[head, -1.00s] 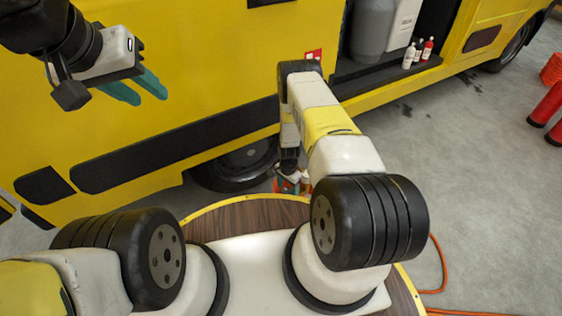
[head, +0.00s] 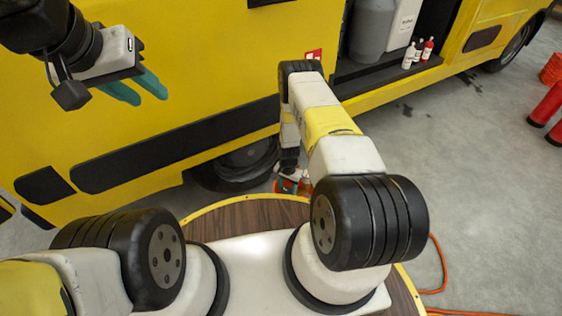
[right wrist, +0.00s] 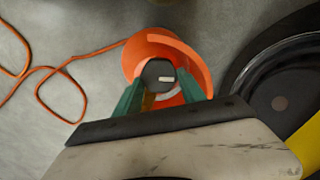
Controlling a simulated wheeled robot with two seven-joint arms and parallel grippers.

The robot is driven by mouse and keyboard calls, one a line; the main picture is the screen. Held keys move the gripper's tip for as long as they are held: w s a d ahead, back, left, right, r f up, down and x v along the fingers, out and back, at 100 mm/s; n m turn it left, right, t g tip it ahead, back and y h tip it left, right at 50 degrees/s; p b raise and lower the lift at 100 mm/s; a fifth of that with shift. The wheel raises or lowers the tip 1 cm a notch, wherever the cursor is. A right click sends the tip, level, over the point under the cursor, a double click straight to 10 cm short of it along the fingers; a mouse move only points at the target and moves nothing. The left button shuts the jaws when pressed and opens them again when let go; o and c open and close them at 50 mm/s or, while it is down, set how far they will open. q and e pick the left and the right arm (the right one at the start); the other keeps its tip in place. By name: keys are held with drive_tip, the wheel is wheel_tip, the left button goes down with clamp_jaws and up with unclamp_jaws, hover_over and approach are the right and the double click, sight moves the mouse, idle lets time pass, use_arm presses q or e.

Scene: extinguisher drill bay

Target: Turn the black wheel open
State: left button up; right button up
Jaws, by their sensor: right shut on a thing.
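The black wheel (right wrist: 156,73), a small dark knob with a white mark, sits over a round orange body (right wrist: 188,55) in the right wrist view. My right gripper (right wrist: 159,82) has its teal fingers on either side of the wheel and is shut on it. In the head view the orange body (head: 283,186) shows only in part at the table's far edge, behind my right arm. The wheel cannot be made out there. My left gripper (head: 138,92) is at the upper left in front of the yellow truck, its fingers apart and empty.
The yellow truck (head: 210,60) stands close behind, with a dark tyre (head: 236,165) beside the orange body. An orange hose (right wrist: 60,72) lies on the grey floor. Small bottles (head: 427,50) stand in the truck's open bay. Red cylinders (head: 547,104) are at the far right.

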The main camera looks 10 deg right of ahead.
drive_tip(key=n, duration=0.4)
drive_tip(key=shift+a+n, duration=0.1)
drive_tip(key=shift+n, duration=0.2)
drive_tip(key=n, duration=0.3)
drive_tip(key=shift+a+n, duration=0.1)
drive_tip(key=shift+n, duration=0.3)
drive_tip(key=n, duration=0.8)
drive_tip(key=shift+a, duration=0.15)
drive_tip(key=n, duration=0.6)
drive_tip(key=shift+s, duration=0.1)
drive_tip(key=n, duration=0.6)
drive_tip(key=shift+s+n, duration=0.1)
drive_tip(key=shift+n, duration=0.3)
drive_tip(key=o, duration=1.4)
drive_tip(key=shift+c, duration=0.2)
